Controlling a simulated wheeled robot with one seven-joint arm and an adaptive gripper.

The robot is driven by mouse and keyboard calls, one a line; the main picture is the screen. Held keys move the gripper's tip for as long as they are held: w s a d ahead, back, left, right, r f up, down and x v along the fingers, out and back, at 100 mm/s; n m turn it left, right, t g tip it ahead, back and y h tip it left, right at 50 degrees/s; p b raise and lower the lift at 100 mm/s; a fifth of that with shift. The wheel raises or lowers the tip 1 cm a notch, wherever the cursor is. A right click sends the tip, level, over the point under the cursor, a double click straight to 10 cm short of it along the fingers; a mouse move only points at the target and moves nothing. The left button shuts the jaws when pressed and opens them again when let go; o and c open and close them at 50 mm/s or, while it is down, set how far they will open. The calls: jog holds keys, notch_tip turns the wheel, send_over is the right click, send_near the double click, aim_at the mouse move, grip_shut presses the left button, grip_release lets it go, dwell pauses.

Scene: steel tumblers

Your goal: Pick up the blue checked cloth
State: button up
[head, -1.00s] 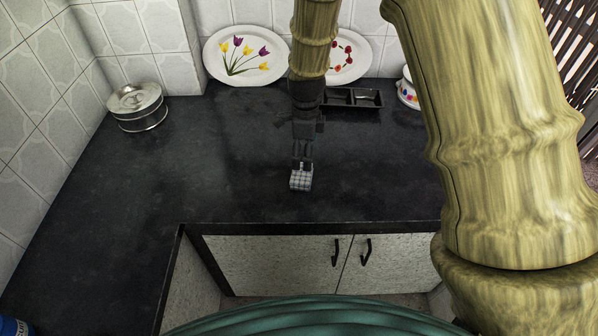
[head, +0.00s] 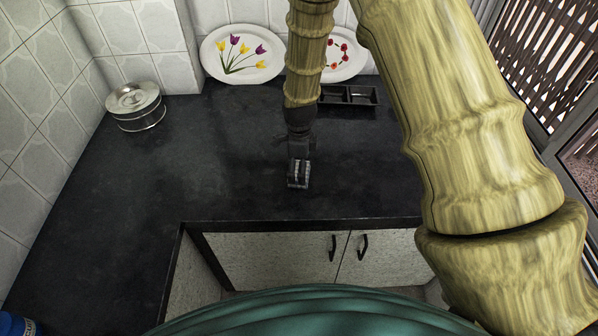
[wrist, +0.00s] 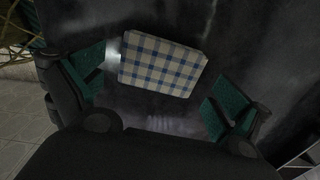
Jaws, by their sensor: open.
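The blue checked cloth (wrist: 163,65) is a small folded rectangle, cream with blue checks, lying on the dark counter. In the wrist view it lies between and a little beyond the two green-padded fingertips of my gripper (wrist: 158,95). The gripper is open, with the left finger close to the cloth's left edge and a gap on the right side. In the head view my gripper (head: 299,180) is low over the counter and covers most of the cloth. I cannot tell there whether the fingers touch the counter.
The black counter (head: 210,165) is clear around the gripper. A steel tin (head: 136,106) stands at the left. Two floral plates, a tulip one (head: 242,54) and a red-flowered one (head: 345,58), lean on the back wall. A black divided tray (head: 350,95) lies behind the gripper.

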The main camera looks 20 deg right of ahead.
jog(key=shift+f+p, duration=0.45)
jog(key=shift+f, duration=0.95)
jog(key=shift+c, duration=0.2)
jog(key=c, duration=0.7)
